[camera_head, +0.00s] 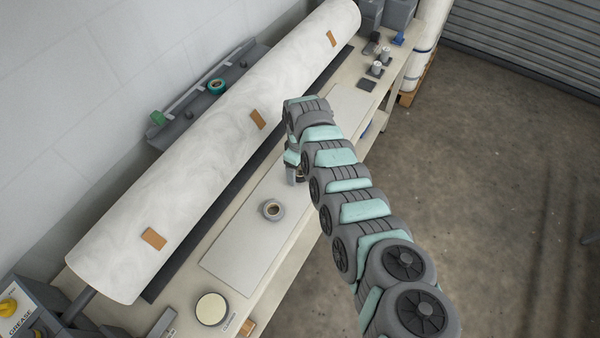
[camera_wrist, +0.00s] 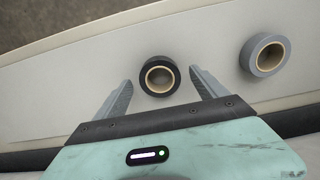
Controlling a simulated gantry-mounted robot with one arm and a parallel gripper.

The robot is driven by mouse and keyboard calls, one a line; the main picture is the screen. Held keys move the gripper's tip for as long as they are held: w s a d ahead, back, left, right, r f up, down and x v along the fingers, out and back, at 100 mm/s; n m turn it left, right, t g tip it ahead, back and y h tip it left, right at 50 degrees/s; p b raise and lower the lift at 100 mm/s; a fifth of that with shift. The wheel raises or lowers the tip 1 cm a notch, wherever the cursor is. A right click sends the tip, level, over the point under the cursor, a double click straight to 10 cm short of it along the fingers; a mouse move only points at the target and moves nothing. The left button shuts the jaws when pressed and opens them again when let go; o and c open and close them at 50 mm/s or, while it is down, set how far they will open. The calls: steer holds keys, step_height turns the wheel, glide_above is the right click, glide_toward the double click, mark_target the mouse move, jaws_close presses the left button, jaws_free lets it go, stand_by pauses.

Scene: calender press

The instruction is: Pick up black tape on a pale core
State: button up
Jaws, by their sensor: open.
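The black tape (camera_wrist: 157,60) on its pale core lies flat on the bench mat in the wrist view. My gripper (camera_wrist: 161,75) is open, with one finger to each side of the roll near the fingertips and a gap on both sides. Nothing is held. In the head view my gripper (camera_head: 293,172) hangs over the mat, and my arm hides most of that spot, so I cannot clearly make out the black roll there.
A grey tape roll (camera_wrist: 249,48) lies to the right in the wrist view and on the pale mat (camera_head: 235,258) in the head view. A large white roller (camera_head: 215,130) runs along the bench's wall side. A teal roll (camera_head: 217,86) sits behind it.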

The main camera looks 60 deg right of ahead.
steer(key=shift+s+f, duration=0.1)
steer(key=shift+f, duration=0.3)
steer(key=shift+c, duration=0.3)
steer(key=c, duration=1.4)
